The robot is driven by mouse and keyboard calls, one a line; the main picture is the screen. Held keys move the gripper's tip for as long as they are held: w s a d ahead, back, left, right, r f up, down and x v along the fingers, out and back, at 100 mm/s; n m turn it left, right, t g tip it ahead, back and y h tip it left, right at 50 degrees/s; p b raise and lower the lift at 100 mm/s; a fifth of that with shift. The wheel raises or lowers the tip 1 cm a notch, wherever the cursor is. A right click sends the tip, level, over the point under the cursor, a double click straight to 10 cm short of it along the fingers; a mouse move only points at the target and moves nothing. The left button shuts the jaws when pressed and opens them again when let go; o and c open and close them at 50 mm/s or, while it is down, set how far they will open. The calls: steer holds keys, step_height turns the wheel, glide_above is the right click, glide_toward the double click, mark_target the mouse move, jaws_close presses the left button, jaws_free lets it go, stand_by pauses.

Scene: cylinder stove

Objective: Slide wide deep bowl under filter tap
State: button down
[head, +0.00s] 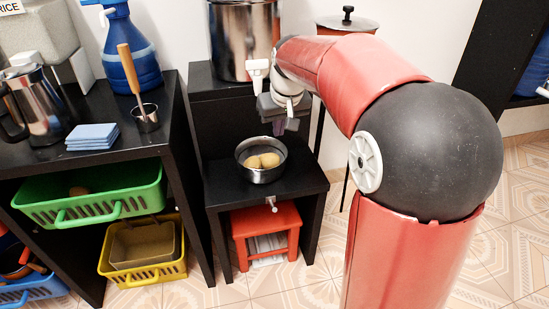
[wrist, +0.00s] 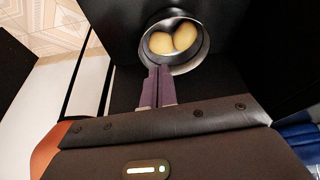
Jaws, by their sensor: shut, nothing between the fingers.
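The wide deep bowl (head: 262,177) is a round metal bowl on the lower black shelf, with potatoes (head: 268,160) inside. In the wrist view the bowl (wrist: 186,70) is at the top centre. The filter is a tall steel cylinder (head: 240,45) on the raised black stand, with a white tap (head: 257,72) on its front. The bowl is lower than the tap and farther forward. My gripper (head: 281,128) is shut and empty, above the bowl's back right side. In the wrist view its purple fingertips (wrist: 160,70) are together at the bowl's rim; I cannot tell whether they touch it.
A red stool (head: 267,222) stands under the shelf, and a small tap or knob (head: 271,204) sticks out at the shelf's front edge. A black counter (head: 90,165) with a pitcher, blue cloths and a small pot is at left. A pot (head: 347,22) stands behind my arm.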

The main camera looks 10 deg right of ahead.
mark_target(280, 169)
steer(key=x, duration=0.6)
steer(key=w+b+x, duration=0.1)
steer(key=x, duration=0.5)
steer(key=shift+w+d+f+b, duration=0.1)
steer(key=shift+w+b, duration=0.2)
steer(key=s, duration=0.2)
steer(key=shift+s+d+r, duration=0.2)
steer(key=shift+s+r, duration=0.1)
steer(key=shift+s+d, duration=0.1)
steer(key=shift+s, duration=0.6)
steer(key=shift+s, duration=0.1)
steer(key=shift+s+d+b, duration=0.1)
steer(key=shift+s+b, duration=0.35)
steer(key=shift+s, duration=0.6)
steer(key=shift+w, duration=0.1)
